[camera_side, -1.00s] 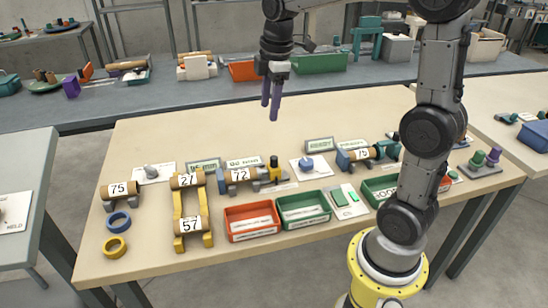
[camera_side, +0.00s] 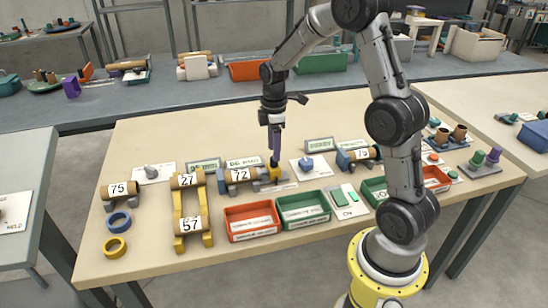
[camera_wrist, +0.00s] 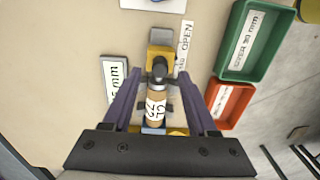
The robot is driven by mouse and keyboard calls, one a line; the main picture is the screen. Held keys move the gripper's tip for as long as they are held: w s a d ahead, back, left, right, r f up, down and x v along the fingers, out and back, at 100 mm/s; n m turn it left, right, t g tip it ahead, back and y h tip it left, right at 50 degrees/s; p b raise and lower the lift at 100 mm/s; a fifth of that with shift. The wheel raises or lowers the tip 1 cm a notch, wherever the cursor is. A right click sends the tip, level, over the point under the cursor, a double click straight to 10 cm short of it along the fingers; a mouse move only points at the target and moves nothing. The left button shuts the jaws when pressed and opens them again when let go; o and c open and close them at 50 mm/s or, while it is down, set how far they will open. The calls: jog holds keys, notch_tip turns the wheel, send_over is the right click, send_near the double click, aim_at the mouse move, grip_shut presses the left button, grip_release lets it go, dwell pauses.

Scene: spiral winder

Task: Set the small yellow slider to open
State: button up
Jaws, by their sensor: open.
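The small yellow slider (camera_side: 275,176) is at the right end of the blue fixture that holds the roll marked 72 (camera_side: 239,175). In the wrist view, the yellow slider (camera_wrist: 160,54) sits beyond a dark knob at the end of the labelled roll (camera_wrist: 156,104). A strip reading OPEN (camera_wrist: 185,45) lies beside it. My gripper (camera_side: 275,161) points down over the slider end, with its purple fingers low. In the wrist view, my open gripper (camera_wrist: 159,76) has a finger on each side of the dark knob. I cannot tell whether either finger touches anything.
A red bin (camera_side: 251,233) and a green bin (camera_side: 303,221) stand in front of the fixture. A yellow rack with rolls marked 27 and 57 (camera_side: 191,215) is to its left. A white card with a blue knob (camera_side: 309,166) lies to its right.

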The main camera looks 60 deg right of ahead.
aim_at(268, 168)
jog(key=shift+f, duration=1.9)
jog(key=shift+c, duration=0.2)
grip_shut()
